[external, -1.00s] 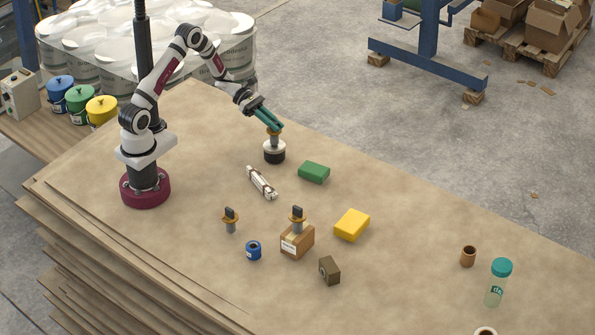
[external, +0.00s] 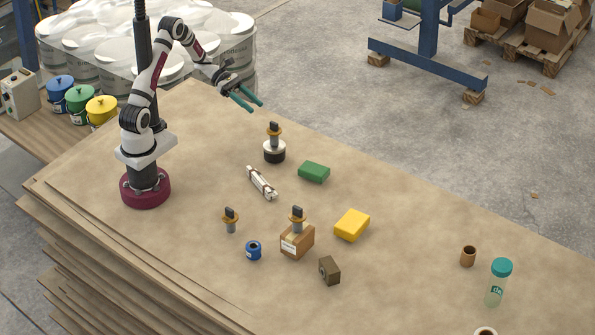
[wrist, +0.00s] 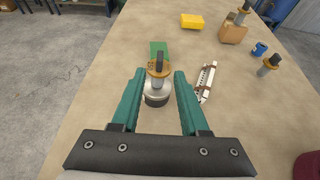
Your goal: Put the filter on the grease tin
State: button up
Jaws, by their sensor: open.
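A filter (external: 274,131) with an orange flange, grey body and black top stands upright on the grease tin (external: 274,153), which is silver above and black below. In the wrist view the filter (wrist: 158,68) and the tin (wrist: 157,92) show between my fingers. My gripper (external: 257,107) is open and empty, with teal fingers, above and to the left of the filter and apart from it. It also shows in the wrist view (wrist: 160,72). Two similar filters stand elsewhere: one on the table (external: 230,220) and one on a cardboard box (external: 297,242).
A white strapped bundle (external: 262,183) and a green block (external: 314,172) lie near the tin. A yellow block (external: 352,224), blue spool (external: 253,250), dark box (external: 330,271), brown cup (external: 468,256) and teal-capped bottle (external: 498,283) stand farther off. The table's right half has clear room.

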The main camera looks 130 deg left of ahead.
jog(key=w+d+r+m+g+h, duration=0.2)
jog(key=w+d+m+g, duration=0.15)
jog(key=d+m, duration=0.35)
jog(key=w+d+r+m+g+h, duration=0.2)
jog(key=w+d+m+h, duration=0.15)
jog(key=d, duration=0.45)
jog(key=w+d+r+m+g+h, duration=0.2)
jog(key=w+d+m+g, duration=0.15)
jog(key=d+m, duration=0.35)
jog(key=s+d+m+g+y, duration=0.2)
jog(key=s+d+m+y, duration=0.2)
jog(key=d+m, duration=0.3)
jog(key=s+d+r+m+g+y, duration=0.1)
jog(key=s+d+m+y, duration=0.4)
jog(key=m, duration=1.2)
jog(key=shift+s+d+g, duration=0.6)
jog(key=shift+d+g, duration=0.3)
jog(key=shift+d, duration=0.1)
